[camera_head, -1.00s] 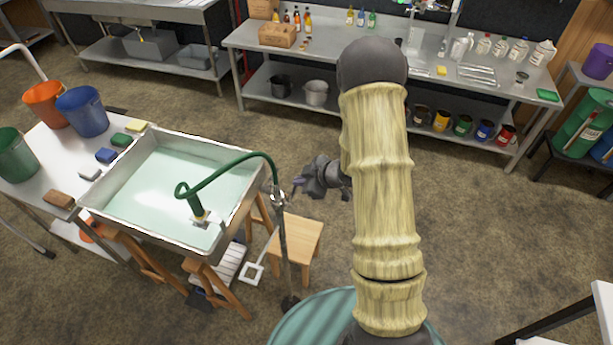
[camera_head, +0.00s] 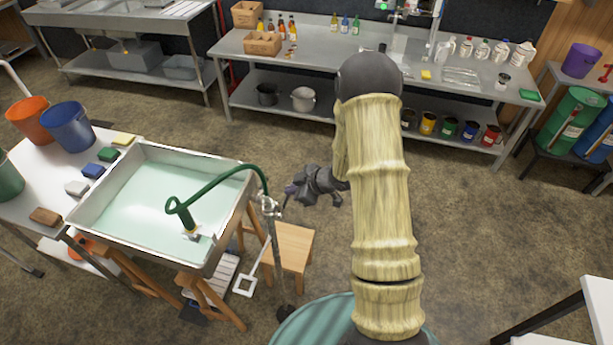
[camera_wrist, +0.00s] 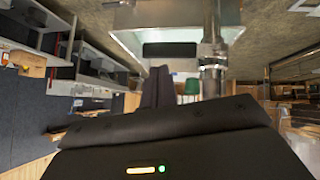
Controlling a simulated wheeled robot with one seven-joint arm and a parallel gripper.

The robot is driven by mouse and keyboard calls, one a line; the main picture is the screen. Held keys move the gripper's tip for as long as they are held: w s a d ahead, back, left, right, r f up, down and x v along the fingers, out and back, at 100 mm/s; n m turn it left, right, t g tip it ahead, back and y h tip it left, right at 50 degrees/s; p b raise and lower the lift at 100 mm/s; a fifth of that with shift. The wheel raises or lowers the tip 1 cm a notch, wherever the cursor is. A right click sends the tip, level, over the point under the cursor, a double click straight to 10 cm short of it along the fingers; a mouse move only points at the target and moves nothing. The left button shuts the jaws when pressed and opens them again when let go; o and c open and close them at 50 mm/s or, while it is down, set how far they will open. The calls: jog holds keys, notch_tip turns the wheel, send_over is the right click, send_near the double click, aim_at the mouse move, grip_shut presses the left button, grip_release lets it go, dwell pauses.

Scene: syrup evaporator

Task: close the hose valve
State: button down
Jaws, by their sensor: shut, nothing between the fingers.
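The hose valve (camera_head: 269,207) is a small metal fitting near the top of an upright metal pipe beside the basin. A green hose (camera_head: 222,177) arches from it over the basin (camera_head: 148,150) and ends in a nozzle in the pale liquid. My gripper (camera_head: 289,190) is just right of the valve, its dark fingers shut and empty, pointing toward it. In the wrist view, my fingers (camera_wrist: 158,86) point toward the metal pipe (camera_wrist: 211,55). A dark bar (camera_wrist: 170,50), perhaps the valve's handle, sits in front of them. I cannot tell whether anything touches.
A wooden stool (camera_head: 291,248) stands right below my gripper. A white table (camera_head: 40,170) with buckets and sponges is at left. A steel workbench (camera_head: 310,57) with bottles runs along the back.

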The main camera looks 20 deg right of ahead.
jog(key=w+r+v, duration=0.1)
jog(key=w+v, duration=0.1)
jog(key=v, duration=1)
jog(key=shift+r, duration=0.55)
jog(key=shift+w, duration=0.15)
jog(key=s+a+m+g+h+b, duration=0.2)
jog(key=s+m+h+b, duration=0.1)
jog(key=s+m, duration=0.3)
jog(key=s+a+m+g+h+b, duration=0.1)
jog(key=s+a+m+h+b, duration=0.1)
jog(key=s+m, duration=0.4)
jog(key=s+r+h+b, duration=0.1)
jog(key=s, duration=0.4)
jog(key=shift+s+m+g+h, duration=0.2)
jog(key=shift+m+g+h, duration=0.1)
jog(key=shift+m+g, duration=0.1)
